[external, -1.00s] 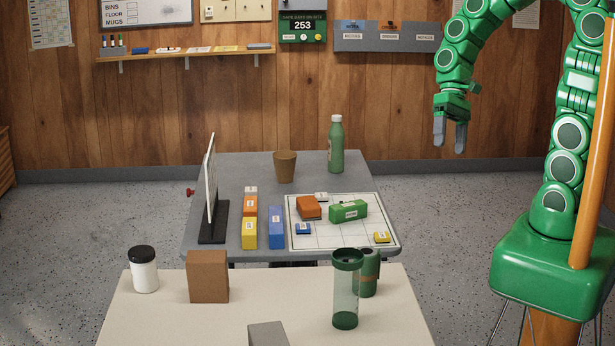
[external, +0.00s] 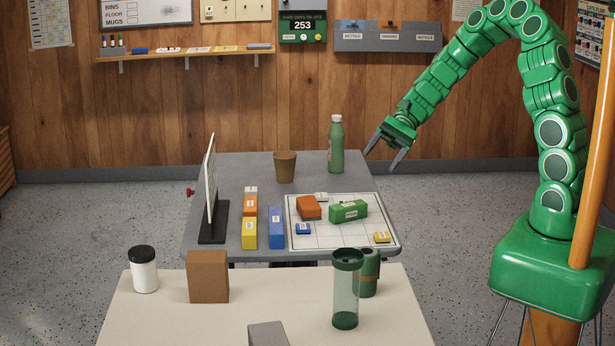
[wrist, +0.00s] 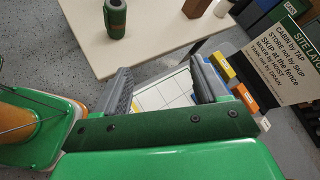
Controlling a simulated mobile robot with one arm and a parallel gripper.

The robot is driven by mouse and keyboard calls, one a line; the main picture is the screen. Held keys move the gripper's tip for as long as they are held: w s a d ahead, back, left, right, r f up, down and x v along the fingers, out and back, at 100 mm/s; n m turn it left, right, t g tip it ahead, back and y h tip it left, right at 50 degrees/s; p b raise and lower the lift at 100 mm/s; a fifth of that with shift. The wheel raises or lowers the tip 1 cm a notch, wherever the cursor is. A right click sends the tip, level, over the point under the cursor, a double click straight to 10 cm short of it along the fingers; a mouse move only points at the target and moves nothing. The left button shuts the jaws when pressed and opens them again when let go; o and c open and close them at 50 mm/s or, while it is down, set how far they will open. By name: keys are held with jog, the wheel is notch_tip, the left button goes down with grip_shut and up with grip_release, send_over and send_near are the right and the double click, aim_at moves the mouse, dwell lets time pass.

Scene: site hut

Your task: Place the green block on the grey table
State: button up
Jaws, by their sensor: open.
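The green block (external: 348,211) lies on the white gridded board (external: 330,238), which rests on the grey table (external: 240,170). It sits beside an orange block (external: 309,207). My gripper (external: 382,160) is open and empty, above and behind the table's right side, clear of the block. In the wrist view my two fingers (wrist: 160,70) stand wide apart, with part of the gridded board visible between them. I cannot make out the green block in the wrist view.
The board also bears small blue and yellow blocks. Blue, yellow and orange blocks stand left of it, near a sign (external: 211,190). A brown cup (external: 285,167) and green bottle (external: 336,145) stand at the back. The table's left rear is bare. A cream table (external: 270,290) is nearer.

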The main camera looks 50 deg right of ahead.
jog(key=w+d+f+m+t+y, duration=0.1)
jog(key=w+d+f+m+t, duration=0.3)
jog(key=w+f, duration=0.35)
jog(key=m+t, duration=0.2)
jog(key=m, duration=0.5)
send_near(351, 204)
jog(key=a, duration=0.3)
jog(key=shift+w+a+f+h, duration=0.1)
jog(key=shift+w+f+h, duration=0.2)
jog(key=shift+w, duration=0.1)
jog(key=shift+x, duration=1.25)
jog(key=shift+w+x, duration=0.25)
jog(key=shift+x, duration=2.3)
jog(key=shift+f, duration=0.2)
jog(key=shift+c, duration=0.3)
jog(key=c, duration=1.2)
jog(key=shift+o, duration=0.2)
jog(key=shift+r, duration=0.1)
